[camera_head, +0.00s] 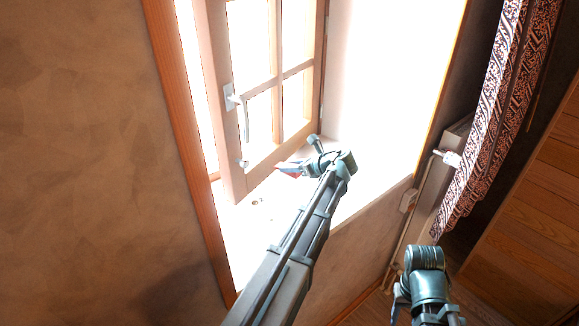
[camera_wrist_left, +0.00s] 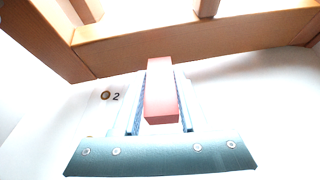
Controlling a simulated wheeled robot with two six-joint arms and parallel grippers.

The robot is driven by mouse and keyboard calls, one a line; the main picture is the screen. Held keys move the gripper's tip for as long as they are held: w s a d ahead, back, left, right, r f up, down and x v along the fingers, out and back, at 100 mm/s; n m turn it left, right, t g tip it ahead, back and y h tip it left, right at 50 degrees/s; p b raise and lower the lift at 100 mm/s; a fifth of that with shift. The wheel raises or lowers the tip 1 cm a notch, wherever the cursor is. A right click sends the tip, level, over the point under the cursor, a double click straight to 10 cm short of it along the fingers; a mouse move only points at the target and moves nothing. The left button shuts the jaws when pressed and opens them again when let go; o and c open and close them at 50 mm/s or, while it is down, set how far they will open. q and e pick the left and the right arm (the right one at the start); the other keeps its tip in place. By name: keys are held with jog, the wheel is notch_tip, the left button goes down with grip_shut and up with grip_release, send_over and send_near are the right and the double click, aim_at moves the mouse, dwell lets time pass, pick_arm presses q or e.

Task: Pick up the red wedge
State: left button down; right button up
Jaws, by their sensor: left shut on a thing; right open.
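The red wedge (camera_wrist_left: 160,92) sits between the two fingers of my left gripper (camera_wrist_left: 159,105) in the left wrist view. The fingers are shut on its sides, and its far end points toward the wooden window frame. In the head view my left gripper (camera_head: 288,170) is over the bright window sill, by the lower part of the open window; the wedge is barely visible there. Whether the wedge touches the sill is unclear. My right gripper (camera_head: 400,300) is low at the right, partly hidden by its own arm, and away from the sill.
The open window sash (camera_head: 235,180) with its handle (camera_head: 232,98) stands over the sill (camera_head: 240,235). A dark mark and a "2" (camera_wrist_left: 116,97) are on the sill. A radiator (camera_head: 432,190) and a patterned curtain (camera_head: 490,120) are at the right. A brown wall fills the left.

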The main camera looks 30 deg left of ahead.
pick_arm(q)
notch_tip(320, 180, up, 7)
jog(key=p, duration=0.5)
jog(key=shift+f, duration=0.15)
pick_arm(e)
notch_tip(320, 180, up, 7)
jog(key=shift+f, duration=0.2)
